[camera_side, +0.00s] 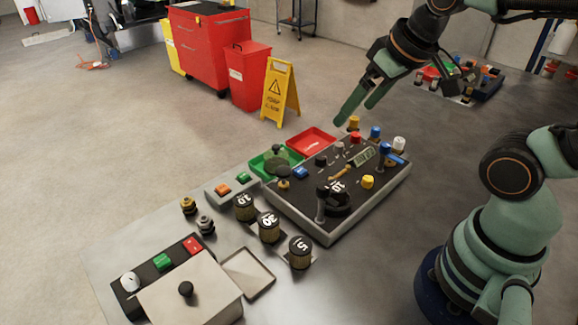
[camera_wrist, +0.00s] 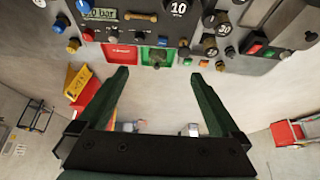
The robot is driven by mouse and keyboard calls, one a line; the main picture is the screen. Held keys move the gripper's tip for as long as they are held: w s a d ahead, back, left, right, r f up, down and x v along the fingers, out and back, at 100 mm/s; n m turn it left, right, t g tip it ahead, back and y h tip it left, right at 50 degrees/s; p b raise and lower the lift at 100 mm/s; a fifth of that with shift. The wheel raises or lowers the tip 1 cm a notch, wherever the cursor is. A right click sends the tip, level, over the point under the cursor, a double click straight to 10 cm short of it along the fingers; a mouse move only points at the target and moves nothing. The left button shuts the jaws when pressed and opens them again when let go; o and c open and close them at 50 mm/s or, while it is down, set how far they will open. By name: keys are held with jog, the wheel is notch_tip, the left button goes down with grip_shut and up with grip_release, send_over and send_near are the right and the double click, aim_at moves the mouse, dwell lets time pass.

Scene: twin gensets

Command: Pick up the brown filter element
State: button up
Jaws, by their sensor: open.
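My gripper (camera_side: 354,112) is open and empty, high above the back of the control panel (camera_side: 318,232), well apart from the cylinders. In the wrist view its spread fingers (camera_wrist: 158,73) have nothing between them.
A red tray (camera_side: 311,141) and a green tray (camera_side: 262,163) adjoin the panel, which carries several upright knobs and levers. A metal box (camera_side: 190,293) with a black knob stands at the front left. A yellow sign (camera_side: 281,90) and red bins stand behind on open floor.

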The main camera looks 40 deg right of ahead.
jog(key=shift+c, duration=0.8)
jog(key=n+g, duration=0.6)
jog(key=n, duration=1.2)
send_over(337, 186)
notch_tip(337, 186, down, 6)
notch_tip(337, 186, down, 6)
jog(key=shift+s+a+f, duration=0.1)
jog(key=shift+s+f, duration=0.05)
jog(key=shift+w+f, duration=0.2)
jog(key=shift+f, duration=2.6)
grip_shut()
